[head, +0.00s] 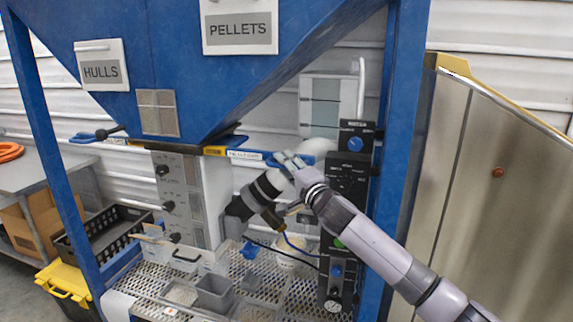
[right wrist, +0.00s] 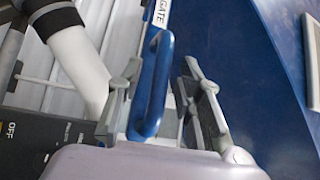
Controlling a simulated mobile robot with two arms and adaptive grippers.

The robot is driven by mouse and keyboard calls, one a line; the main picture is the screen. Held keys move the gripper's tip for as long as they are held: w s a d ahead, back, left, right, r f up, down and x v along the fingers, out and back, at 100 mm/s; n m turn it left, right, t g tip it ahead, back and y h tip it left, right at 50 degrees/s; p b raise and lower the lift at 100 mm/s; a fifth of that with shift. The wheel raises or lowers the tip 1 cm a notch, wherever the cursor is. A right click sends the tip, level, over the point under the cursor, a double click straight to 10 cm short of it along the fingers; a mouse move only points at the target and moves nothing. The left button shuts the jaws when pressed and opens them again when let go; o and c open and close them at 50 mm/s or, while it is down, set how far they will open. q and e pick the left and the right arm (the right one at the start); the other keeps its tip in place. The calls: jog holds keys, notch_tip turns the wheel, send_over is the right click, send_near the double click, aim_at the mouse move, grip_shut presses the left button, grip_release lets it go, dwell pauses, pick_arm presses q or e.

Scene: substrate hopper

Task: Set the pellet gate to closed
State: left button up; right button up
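The pellet hopper carries a PELLETS sign (head: 240,27). Below its funnel is a gate strip with a label (head: 243,154), partly blocked from reading. The gate's blue loop handle (right wrist: 152,85) stands between the fingers of my right gripper (right wrist: 160,95) in the right wrist view. The fingers are apart, one on each side of the handle, with a clear gap on the right side. In the head view my right gripper (head: 286,164) is at the right end of the gate strip and hides most of the handle. My left gripper is not in view.
A black control panel (head: 350,180) stands close to the right of my gripper. A white and black pipe (head: 268,187) runs just beneath it. A HULLS sign (head: 100,68) and another blue handle (head: 82,138) are at left. Bins (head: 214,293) stand on the mesh shelf below.

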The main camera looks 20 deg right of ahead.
jog(key=shift+c, duration=0.3)
grip_shut()
jog(key=shift+f, duration=0.1)
dwell(0.5)
